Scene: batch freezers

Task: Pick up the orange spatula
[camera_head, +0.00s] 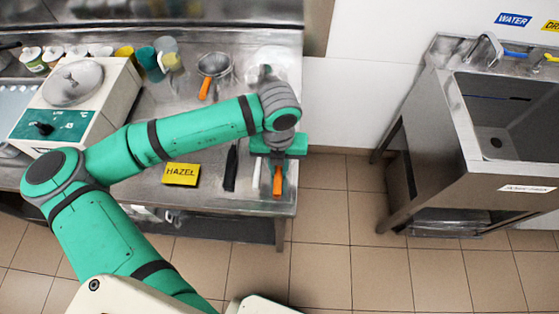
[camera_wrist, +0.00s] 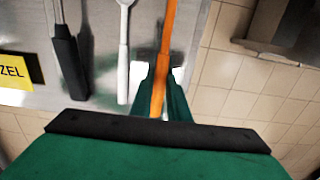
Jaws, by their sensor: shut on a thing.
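The orange spatula (camera_wrist: 167,45) runs up from between my fingers in the wrist view. In the head view its orange handle (camera_head: 278,183) shows just below my gripper (camera_head: 277,162), near the right front corner of the steel table. In the wrist view my gripper (camera_wrist: 159,88) is shut on the orange shaft, with a finger on each side. The far end of the spatula is out of the wrist view, and in the head view my gripper and arm cover part of it. I cannot tell whether it still touches the table.
A white-handled tool (camera_wrist: 123,65) lies close left of the spatula, then a black-handled tool (camera_wrist: 68,60). A yellow HAZEL sign (camera_head: 181,174), an orange-handled strainer (camera_head: 213,68) and a batch freezer (camera_head: 75,100) share the table (camera_head: 205,205). A sink (camera_head: 500,115) stands right, across open floor.

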